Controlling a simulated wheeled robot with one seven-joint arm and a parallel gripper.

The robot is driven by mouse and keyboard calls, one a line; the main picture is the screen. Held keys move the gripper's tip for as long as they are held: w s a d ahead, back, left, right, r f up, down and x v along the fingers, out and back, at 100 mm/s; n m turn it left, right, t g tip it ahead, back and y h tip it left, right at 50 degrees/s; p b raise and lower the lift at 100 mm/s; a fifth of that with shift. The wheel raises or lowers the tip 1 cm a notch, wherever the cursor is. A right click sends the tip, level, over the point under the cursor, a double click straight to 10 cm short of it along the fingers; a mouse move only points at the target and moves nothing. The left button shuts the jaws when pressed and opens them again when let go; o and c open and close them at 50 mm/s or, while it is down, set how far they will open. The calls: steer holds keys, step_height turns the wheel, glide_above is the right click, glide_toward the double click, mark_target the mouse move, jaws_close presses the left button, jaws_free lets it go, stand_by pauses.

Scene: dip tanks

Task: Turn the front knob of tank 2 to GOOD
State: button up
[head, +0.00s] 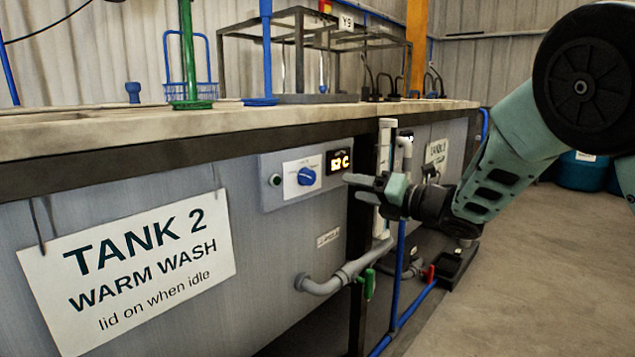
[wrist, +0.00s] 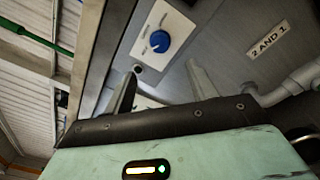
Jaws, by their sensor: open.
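The front knob (head: 306,176) of tank 2 is blue and round, on a white plate (head: 289,188) in a grey control panel. It also shows in the wrist view (wrist: 158,42), ahead of the fingers. The lettering around it is too small to read. The tank 2 sign (head: 130,270) hangs on the tank front to the left. My gripper (head: 362,185) is to the right of the knob, apart from it. Its two fingers (wrist: 163,88) are spread and nothing is between them.
Grey pipes (head: 335,278) with a green valve handle (head: 369,284) run below. The counter edge (head: 190,160) overhangs the panel. A dark post (head: 362,240) stands right of the panel. Bare floor (head: 535,260) lies to the right.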

mark_target(312, 178)
steer(key=x, duration=1.2)
steer(key=shift+w+a, duration=0.15)
steer(key=c, duration=1)
